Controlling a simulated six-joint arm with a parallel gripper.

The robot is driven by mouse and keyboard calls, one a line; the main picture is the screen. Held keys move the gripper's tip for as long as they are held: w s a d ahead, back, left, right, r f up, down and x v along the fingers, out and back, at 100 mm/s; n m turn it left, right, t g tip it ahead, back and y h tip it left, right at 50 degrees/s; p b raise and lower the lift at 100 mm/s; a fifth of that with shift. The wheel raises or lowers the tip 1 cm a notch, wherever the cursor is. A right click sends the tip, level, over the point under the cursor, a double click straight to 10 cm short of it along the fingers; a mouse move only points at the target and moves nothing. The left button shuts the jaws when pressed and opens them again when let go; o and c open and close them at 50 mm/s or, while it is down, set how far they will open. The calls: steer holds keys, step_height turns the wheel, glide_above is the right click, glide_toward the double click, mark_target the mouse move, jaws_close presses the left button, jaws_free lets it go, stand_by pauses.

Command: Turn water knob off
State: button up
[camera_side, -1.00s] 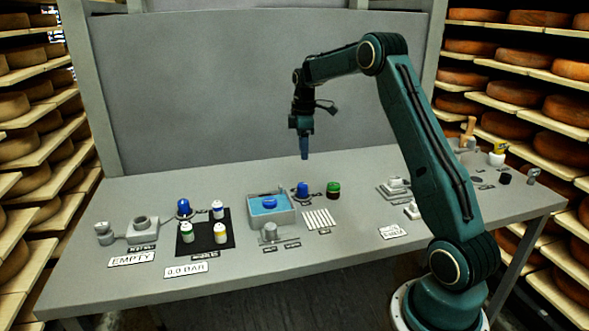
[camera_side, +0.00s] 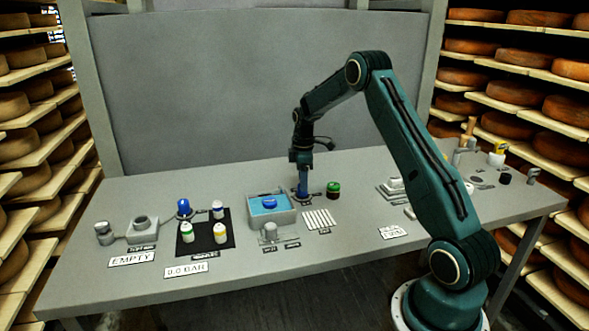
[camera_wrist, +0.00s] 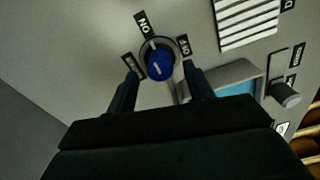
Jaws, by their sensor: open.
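The blue water knob (camera_wrist: 158,66) sits on a round grey base in the wrist view. ON, OFF and a third, unreadable label surround it, and its pale mark appears turned towards the ON label (camera_wrist: 143,22). The OFF label (camera_wrist: 185,45) is to its right. My gripper (camera_wrist: 160,74) is open, with one dark finger on each side of the knob. In the side view my gripper (camera_side: 302,180) points straight down over the knob and mostly hides it. I cannot tell whether the fingers touch it.
A basin of blue water (camera_side: 284,217) with a blue object in it stands left of my gripper. A green-topped knob (camera_side: 333,189) is close on the right, and a slatted white strip (camera_side: 319,219) lies in front. A black mat (camera_side: 207,242) with several small bottles is farther left.

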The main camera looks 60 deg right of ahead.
steer(key=shift+f, duration=1.5)
steer(key=shift+c, duration=0.2)
steer(key=c, duration=0.9)
